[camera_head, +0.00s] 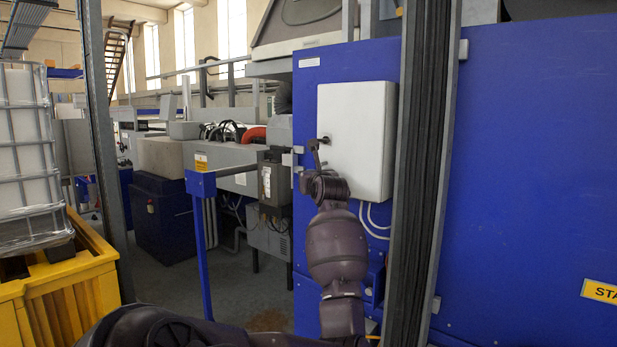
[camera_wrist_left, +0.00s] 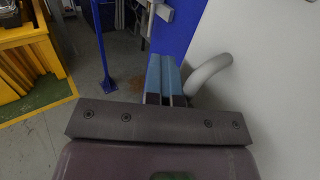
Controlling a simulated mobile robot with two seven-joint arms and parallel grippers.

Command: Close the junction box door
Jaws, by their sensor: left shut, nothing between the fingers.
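The junction box (camera_head: 362,120) is a light grey-white box mounted on the blue machine panel. Its front door looks shut or nearly so; I cannot tell whether a small gap remains. My left gripper (camera_head: 315,147) is in front of the door's left edge, beside its small dark handle or latch. In the left wrist view, the pale door surface (camera_wrist_left: 275,70) fills the right side, and a curved grey handle (camera_wrist_left: 208,74) stands out from it. My left gripper (camera_wrist_left: 165,72) is shut and empty, its blue fingertips just left of that handle. Contact with it is unclear. My right gripper is not in view.
The blue machine panel (camera_head: 530,150) spans the right. White cables (camera_head: 372,222) hang below the box. A blue post with a rail (camera_head: 203,240) stands left of the panel. A yellow crate (camera_head: 70,290) is at the far left. Grey floor lies open between them.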

